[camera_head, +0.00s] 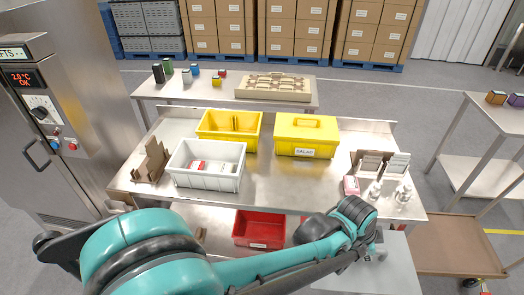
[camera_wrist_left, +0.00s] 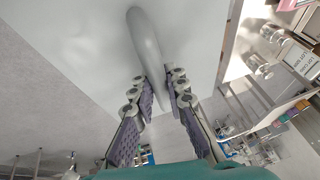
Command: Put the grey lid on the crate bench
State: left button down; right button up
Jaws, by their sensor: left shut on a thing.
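The grey lid (camera_head: 395,275) is a flat pale panel at the bottom right of the head view, in front of the bench's right end. The left wrist view shows its underside or top face (camera_wrist_left: 85,50) and a long rounded grey handle (camera_wrist_left: 147,40). My left gripper (camera_wrist_left: 160,90) is shut on that handle, one finger on each side. In the head view my left arm reaches across the front to the lid; the fingers (camera_head: 378,250) are mostly hidden. The steel crate bench (camera_head: 262,185) stands in the middle. My right gripper is not in view.
The bench holds a white crate (camera_head: 205,180), an open yellow crate (camera_head: 228,132), a closed yellow box labelled SALAD (camera_head: 306,135), a brown stepped holder (camera_head: 152,163) and small bottles (camera_head: 403,195). A red bin (camera_head: 258,228) sits below. Bare steel shows front centre.

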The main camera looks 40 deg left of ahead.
aim_at(302, 182)
jog(key=i+j, duration=0.15)
jog(key=j, duration=0.15)
jog(key=i+j, duration=0.15)
jog(key=j, duration=0.2)
jog(key=i+j, duration=0.1)
jog(key=j, duration=0.2)
jog(key=i+j, duration=0.15)
jog(key=j, duration=0.15)
